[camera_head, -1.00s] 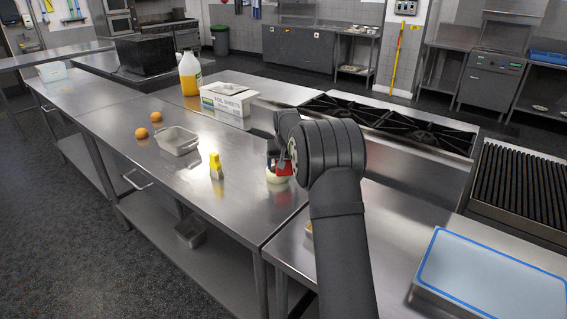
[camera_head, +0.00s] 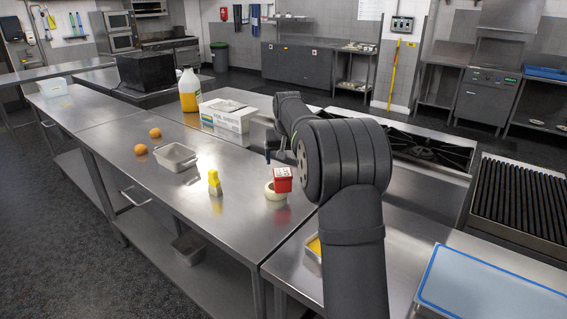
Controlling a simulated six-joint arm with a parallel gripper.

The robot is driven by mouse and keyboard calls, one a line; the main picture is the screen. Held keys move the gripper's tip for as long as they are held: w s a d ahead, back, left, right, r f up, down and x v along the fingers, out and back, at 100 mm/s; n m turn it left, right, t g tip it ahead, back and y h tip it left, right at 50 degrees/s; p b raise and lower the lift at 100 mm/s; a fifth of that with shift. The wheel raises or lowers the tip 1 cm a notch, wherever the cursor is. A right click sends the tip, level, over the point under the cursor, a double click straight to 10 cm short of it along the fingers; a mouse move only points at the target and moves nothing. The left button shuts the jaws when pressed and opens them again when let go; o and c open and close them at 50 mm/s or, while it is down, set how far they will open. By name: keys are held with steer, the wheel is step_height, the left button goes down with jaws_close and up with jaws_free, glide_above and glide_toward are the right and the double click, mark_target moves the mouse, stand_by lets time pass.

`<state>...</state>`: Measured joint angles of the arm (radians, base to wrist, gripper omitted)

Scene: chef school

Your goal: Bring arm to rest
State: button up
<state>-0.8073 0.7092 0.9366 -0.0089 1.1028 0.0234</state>
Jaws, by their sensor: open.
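My arm (camera_head: 340,158) reaches in from the lower right, bent over the steel table (camera_head: 130,165). My gripper (camera_head: 269,155) shows only in small part, as a dark tip left of the arm. It is open and empty, above the table and apart from the things on it. Below it, a small red box with white marks (camera_head: 283,179) appears at a round cream-white item (camera_head: 273,192). I cannot tell whether the box rests on it or stands behind it.
A yellow-topped shaker (camera_head: 214,182), a metal pan (camera_head: 175,157) and two orange balls (camera_head: 141,149) stand to the left. A foil box (camera_head: 226,115) and a yellow jug (camera_head: 189,90) stand behind. A stove (camera_head: 425,147) and a blue-edged board (camera_head: 495,285) lie right.

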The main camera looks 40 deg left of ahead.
mark_target(282, 171)
steer(key=shift+f, duration=0.1)
steer(key=x, duration=1.2)
steer(key=shift+r, duration=1.85)
